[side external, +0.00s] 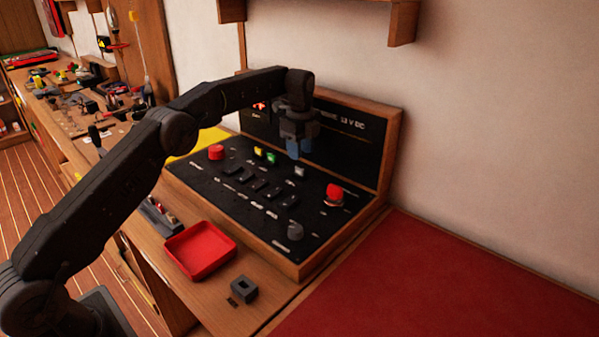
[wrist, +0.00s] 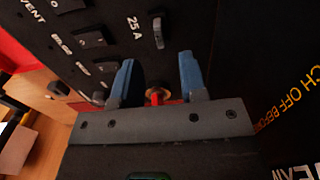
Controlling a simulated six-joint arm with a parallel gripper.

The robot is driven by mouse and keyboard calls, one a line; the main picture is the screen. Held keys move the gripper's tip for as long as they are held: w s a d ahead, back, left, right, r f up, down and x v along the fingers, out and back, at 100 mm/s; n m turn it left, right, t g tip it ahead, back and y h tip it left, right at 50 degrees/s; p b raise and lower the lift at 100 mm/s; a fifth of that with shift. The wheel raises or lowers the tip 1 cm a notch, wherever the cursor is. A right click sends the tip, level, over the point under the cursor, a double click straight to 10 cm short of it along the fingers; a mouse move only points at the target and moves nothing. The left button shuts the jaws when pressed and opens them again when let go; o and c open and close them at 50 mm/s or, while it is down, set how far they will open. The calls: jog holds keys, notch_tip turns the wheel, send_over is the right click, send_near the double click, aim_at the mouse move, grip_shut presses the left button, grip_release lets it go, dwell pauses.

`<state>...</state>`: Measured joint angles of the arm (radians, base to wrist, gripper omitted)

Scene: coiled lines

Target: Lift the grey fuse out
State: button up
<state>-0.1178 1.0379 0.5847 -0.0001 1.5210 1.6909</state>
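The grey fuse (side external: 299,171) stands upright in the black panel (side external: 215,187), right of a green and a yellow fuse. In the wrist view the grey fuse (wrist: 158,32) sits beside the "25 A" marking, beyond the fingertips. My gripper (side external: 294,153) is above the panel near its upright back board, close to the grey fuse but apart from it. In the wrist view its two blue fingers (wrist: 157,62) are spread with a gap between them, and nothing is held. A small red part (wrist: 156,96) shows behind that gap, lower in the picture.
The green (side external: 271,158) and yellow (side external: 259,150) fuses stand close by. A red knob (side external: 334,191), another red knob (side external: 216,152) and a grey knob (side external: 295,231) rise from the panel. A red tray (side external: 200,250) and a hollow dark block (side external: 244,288) lie in front.

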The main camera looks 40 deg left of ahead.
aim_at(301, 168)
jog(key=shift+f, duration=2.7)
jog(key=shift+c, duration=0.2)
grip_shut()
